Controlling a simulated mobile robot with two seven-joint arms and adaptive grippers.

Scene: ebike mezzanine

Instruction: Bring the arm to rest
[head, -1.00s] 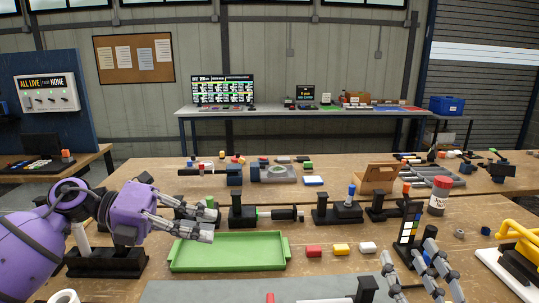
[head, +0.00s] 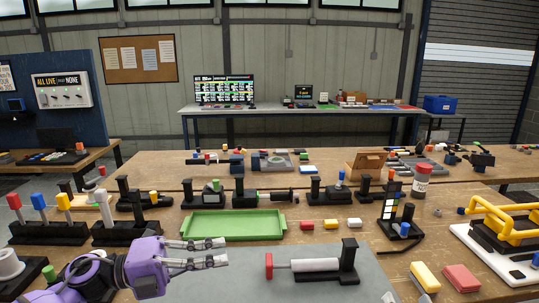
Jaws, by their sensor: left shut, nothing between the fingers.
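My right gripper does not show.
A black stand with a grey cylinder and red end (head: 315,266) is on the mat, right of the fingers. Red, yellow and white blocks (head: 331,224) lie right of the tray. Black fixtures with coloured handles (head: 45,231) stand at left. A yellow-handled device (head: 503,224) is at right.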

